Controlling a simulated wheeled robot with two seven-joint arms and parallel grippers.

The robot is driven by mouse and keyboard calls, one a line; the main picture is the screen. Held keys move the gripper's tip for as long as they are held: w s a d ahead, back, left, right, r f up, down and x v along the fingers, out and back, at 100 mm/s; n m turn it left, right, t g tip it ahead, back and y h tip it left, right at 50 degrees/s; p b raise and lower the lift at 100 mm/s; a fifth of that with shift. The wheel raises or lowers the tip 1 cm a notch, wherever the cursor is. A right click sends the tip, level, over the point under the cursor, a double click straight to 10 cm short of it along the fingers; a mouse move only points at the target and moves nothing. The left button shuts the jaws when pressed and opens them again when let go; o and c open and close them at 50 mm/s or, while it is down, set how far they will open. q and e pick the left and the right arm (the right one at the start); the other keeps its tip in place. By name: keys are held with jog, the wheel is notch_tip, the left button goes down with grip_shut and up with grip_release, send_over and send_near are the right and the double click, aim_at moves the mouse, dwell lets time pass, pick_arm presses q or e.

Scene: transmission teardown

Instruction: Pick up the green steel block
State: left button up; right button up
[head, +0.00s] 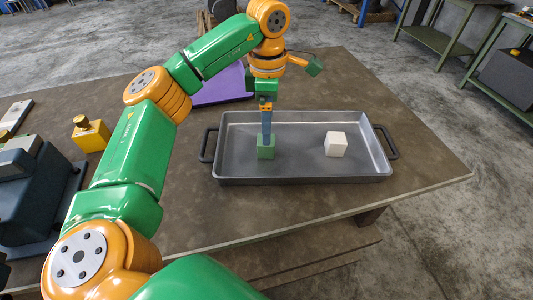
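The green steel block (266,153) sits at the left part of a grey metal tray (305,180) on the brown table. My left gripper (267,138) points straight down over the block, with its fingertips at the block's top. Its fingers line up as one narrow column from this side, so the gap between them and any grip on the block are hidden. My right gripper is not in view.
A white block (336,144) lies in the tray's right part. The tray has raised walls and side handles. The table's right side is clear.

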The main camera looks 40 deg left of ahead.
pick_arm(q)
jog(key=f+p, duration=0.1)
jog(key=f, duration=0.1)
jog(key=f+p, duration=0.1)
jog(key=f, duration=0.2)
jog(key=a+f+p, duration=0.1)
jog(key=f, duration=0.1)
jog(key=shift+w+f, duration=0.25)
jog(key=shift+w, duration=0.1)
jog(key=shift+f, duration=0.25)
jog(key=shift+w+r, duration=0.1)
grip_shut()
